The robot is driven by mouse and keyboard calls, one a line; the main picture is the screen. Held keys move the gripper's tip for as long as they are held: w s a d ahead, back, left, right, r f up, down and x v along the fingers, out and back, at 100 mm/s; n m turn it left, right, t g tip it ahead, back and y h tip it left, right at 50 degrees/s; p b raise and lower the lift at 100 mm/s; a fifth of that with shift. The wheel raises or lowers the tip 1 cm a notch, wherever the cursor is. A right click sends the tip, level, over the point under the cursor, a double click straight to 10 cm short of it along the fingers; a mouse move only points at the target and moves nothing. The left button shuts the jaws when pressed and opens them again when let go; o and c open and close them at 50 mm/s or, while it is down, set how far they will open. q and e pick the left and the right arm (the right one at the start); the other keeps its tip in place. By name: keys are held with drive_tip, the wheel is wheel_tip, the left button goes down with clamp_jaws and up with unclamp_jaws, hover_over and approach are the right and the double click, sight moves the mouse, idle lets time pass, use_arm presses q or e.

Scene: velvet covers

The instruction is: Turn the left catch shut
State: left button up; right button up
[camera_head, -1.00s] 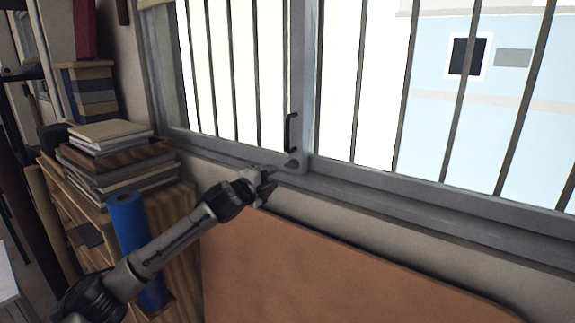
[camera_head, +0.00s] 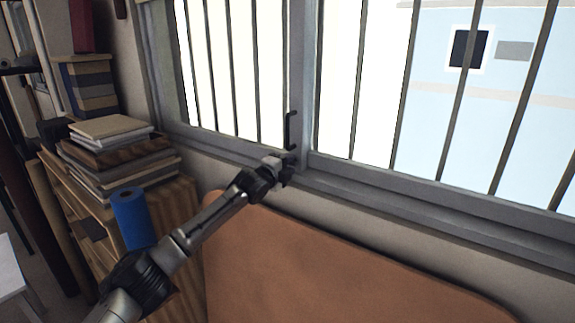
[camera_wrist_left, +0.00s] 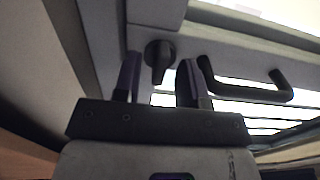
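The left catch (camera_wrist_left: 159,56) is a small dark knob with a lever on the grey window frame, seen in the left wrist view. Its lever points down in that picture, toward the gap between my fingers. My left gripper (camera_wrist_left: 158,80) is open, with one finger to each side of the catch's lever; I cannot tell whether either finger touches it. In the head view my left gripper (camera_head: 286,165) is at the foot of the window's middle post and mostly hides the catch. My right gripper is not in view.
A black pull handle (camera_head: 290,130) is on the post just above my left gripper, and right of the fingers in the wrist view (camera_wrist_left: 245,92). An orange-brown panel (camera_head: 320,265) stands below the sill. Stacked books (camera_head: 110,150) and a blue roll (camera_head: 131,215) are at left.

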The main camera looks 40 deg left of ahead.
use_arm(q)
clamp_jaws()
idle(0.3)
